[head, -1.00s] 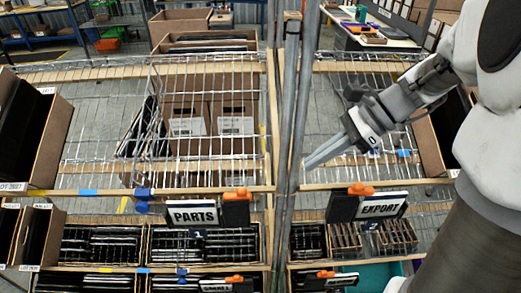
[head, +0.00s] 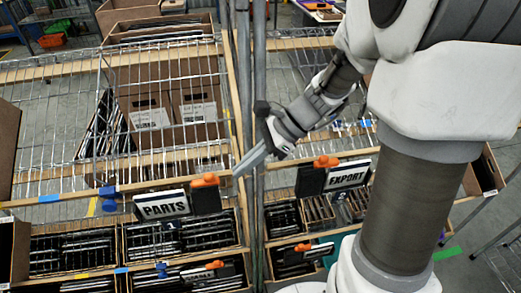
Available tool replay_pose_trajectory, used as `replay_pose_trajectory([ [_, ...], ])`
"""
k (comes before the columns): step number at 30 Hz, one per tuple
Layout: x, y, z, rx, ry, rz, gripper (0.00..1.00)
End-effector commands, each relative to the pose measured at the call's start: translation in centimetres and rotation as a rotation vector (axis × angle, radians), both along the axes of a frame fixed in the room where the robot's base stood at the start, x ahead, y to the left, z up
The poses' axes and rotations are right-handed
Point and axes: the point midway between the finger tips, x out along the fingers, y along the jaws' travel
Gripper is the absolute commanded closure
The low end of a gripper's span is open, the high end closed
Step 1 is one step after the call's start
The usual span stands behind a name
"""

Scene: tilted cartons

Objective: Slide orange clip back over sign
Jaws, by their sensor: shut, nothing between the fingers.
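The PARTS sign (head: 162,206) hangs on the front edge of the left shelf, tilted. An orange clip (head: 205,180) sits at its right end, on top of a black holder (head: 206,199). The EXPORT sign (head: 348,175) hangs on the right shelf, with another orange clip (head: 326,161) on the black holder at its left end. My gripper (head: 240,172) is shut and empty. Its fingertips point left and down by the shelf posts, a little right of the PARTS sign's clip. They look apart from the clip, though depth is hard to judge.
Metal posts (head: 259,100) stand between the two wire shelves. Cartons (head: 150,118) lean on the left shelf. Lower signs with orange clips (head: 215,265) hang over several bins of dark items. A blue clip (head: 107,192) is left of the PARTS sign. My arm covers much of the right side.

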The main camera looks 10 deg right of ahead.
Motion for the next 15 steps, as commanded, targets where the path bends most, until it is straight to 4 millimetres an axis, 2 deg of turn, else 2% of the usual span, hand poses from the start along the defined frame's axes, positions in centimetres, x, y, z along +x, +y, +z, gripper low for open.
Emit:
replay_pose_trajectory([
  [1, 0.0, 1.0, 0.4, 0.0, -0.003, 0.006, 1.0],
  [6, 0.1, 2.9, 0.3, 0.0, -0.003, 0.004, 1.0],
  [15, 0.2, 3.5, 0.3, 0.0, -0.003, 0.0, 1.0],
])
